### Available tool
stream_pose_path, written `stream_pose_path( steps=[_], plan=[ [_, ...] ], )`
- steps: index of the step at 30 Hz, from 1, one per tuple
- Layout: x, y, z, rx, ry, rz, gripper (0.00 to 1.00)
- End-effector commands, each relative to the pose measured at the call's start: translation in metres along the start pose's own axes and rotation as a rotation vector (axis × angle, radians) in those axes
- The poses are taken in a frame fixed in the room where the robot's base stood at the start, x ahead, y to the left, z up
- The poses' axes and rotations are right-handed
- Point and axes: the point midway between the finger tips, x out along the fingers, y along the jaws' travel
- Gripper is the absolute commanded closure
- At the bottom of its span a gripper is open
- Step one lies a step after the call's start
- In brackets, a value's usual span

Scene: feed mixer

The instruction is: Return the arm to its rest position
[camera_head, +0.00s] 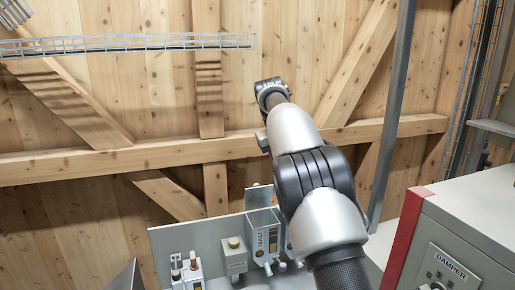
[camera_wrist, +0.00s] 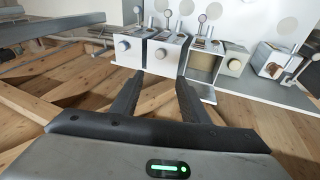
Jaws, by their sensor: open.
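My arm (camera_head: 320,195) reaches up from the bottom of the head view, in front of the wooden wall. Its far end (camera_head: 271,93) is near the middle of that view, above the grey panel; the gripper fingers cannot be made out there. In the wrist view my gripper (camera_wrist: 160,80) is open, its two dark fingers apart with nothing between them. The fingertips appear just below the row of boxes in that picture; I cannot tell the distance.
A grey panel (camera_head: 170,243) carries several small boxes, including an open-fronted one (camera_wrist: 203,66). A red-edged cabinet (camera_head: 470,225) marked DAMPER stands at right. A metal post (camera_head: 391,120) rises right of my arm. A wire tray (camera_head: 130,43) crosses the upper left.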

Motion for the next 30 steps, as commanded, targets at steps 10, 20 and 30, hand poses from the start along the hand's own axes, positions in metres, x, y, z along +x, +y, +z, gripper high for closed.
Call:
stream_pose_path(
  steps=[10, 20, 30],
  plan=[
    [-0.046, 0.030, 0.040, 0.086, 0.031, -0.059, 0.59],
    [-0.114, 0.044, 0.146, 0.206, 0.101, -0.158, 0.59],
    [-0.137, -0.010, 0.319, 0.294, 0.198, -0.220, 0.59]
  ],
)
